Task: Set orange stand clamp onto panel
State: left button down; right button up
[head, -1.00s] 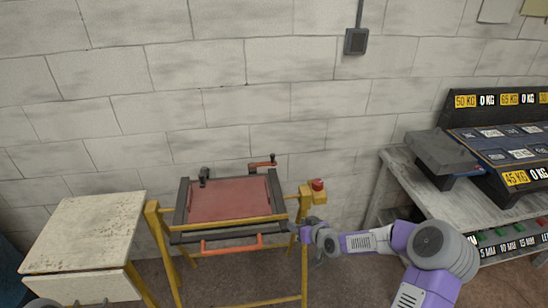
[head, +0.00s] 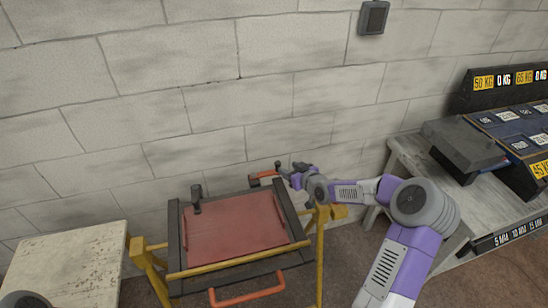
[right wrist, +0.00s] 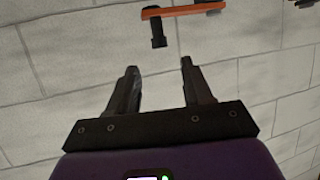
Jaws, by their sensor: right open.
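The orange clamp (head: 262,178) is at the far right corner of the frame bench, its orange bar above the dark rail. The reddish panel (head: 235,228) lies flat between the bench's dark side rails. My right gripper (head: 285,173) is at the clamp's right end, partly overlapping it in the head view. In the right wrist view the right gripper (right wrist: 159,68) is open and empty, fingers pointing toward the orange clamp (right wrist: 185,11) and its black downward part, with a gap between. My left gripper is not in view.
A second, black clamp (head: 197,198) stands at the panel's far left corner. An orange handle (head: 247,291) sits on the bench's front. A pale table (head: 65,260) stands left, a grey workbench (head: 425,180) right. The block wall is close behind.

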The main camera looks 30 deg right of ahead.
aim_at(278, 163)
jog(key=shift+b+x, duration=0.35)
jog(key=shift+x, duration=3)
jog(key=shift+f, duration=0.1)
grip_shut()
